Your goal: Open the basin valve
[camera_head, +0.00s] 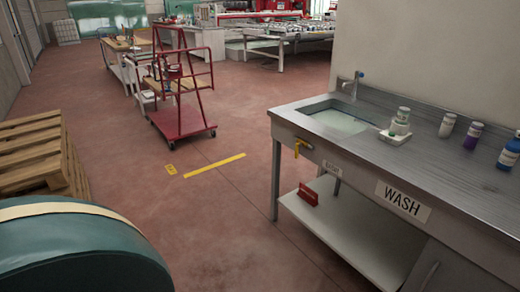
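The basin (340,120) is sunk into the far left end of a grey metal wash bench and looks to hold pale water. A faucet (354,84) stands at its back edge. A yellow valve handle (300,146) sits on the front face of the bench, near the left corner below the basin. It is small in the view, and I cannot tell its exact turn. Neither of my grippers shows in this view.
White containers (398,127) and several bottles (473,135) stand on the bench. A red item (308,194) lies on the lower shelf (350,225). A green drum-like object (80,250) and pallets (40,152) are at left. Floor before the bench is clear; a red cart (182,115) stands beyond.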

